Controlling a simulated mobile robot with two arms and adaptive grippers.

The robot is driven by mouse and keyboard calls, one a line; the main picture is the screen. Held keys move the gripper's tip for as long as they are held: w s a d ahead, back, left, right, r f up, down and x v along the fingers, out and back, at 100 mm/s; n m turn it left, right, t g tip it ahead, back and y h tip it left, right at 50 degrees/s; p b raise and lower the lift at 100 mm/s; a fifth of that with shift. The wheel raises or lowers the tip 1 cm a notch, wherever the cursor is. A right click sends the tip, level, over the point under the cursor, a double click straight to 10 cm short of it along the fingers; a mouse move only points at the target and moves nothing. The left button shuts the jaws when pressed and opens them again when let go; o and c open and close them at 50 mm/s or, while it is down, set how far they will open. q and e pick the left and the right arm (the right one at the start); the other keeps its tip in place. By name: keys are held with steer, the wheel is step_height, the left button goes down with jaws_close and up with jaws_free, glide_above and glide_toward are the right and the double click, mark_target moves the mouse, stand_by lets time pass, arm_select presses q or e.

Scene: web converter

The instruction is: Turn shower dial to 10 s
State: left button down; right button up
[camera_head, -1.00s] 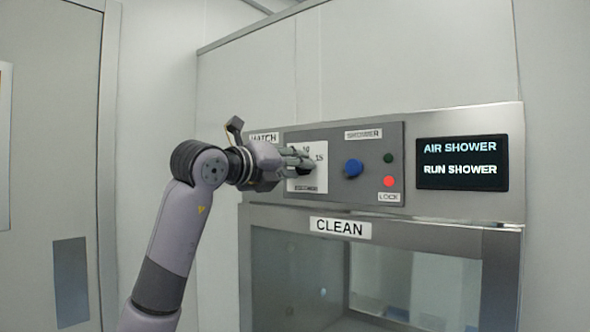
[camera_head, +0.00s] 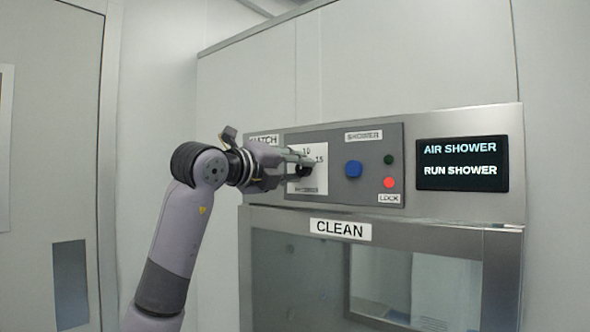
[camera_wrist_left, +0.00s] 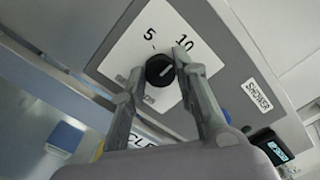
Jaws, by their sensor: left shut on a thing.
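The shower dial is a small round black knob (camera_wrist_left: 160,70) with a white pointer mark, on a white scale plate (camera_wrist_left: 130,45) marked 5 and 10 in the left wrist view. In the head view the plate (camera_head: 320,173) shows 10 and 15, and my gripper partly covers the plate and the dial (camera_head: 304,171). My left gripper (camera_head: 300,163) reaches in from the left. In the left wrist view its two fingers (camera_wrist_left: 157,72) are closed around the dial. The exact number the pointer mark faces is hard to tell. My right gripper is not in view.
A blue button (camera_head: 353,169), a green light (camera_head: 389,159) and a lit red light (camera_head: 389,182) sit right of the dial on the grey panel. A display (camera_head: 462,163) reads AIR SHOWER, RUN SHOWER. Below is a glass hatch labelled CLEAN (camera_head: 340,229).

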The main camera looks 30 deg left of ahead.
arm_select(q)
steer(key=c, duration=1.2)
jaws_free()
steer(key=shift+c, duration=0.2)
steer(key=s+a, duration=0.1)
steer(key=s, duration=1.1)
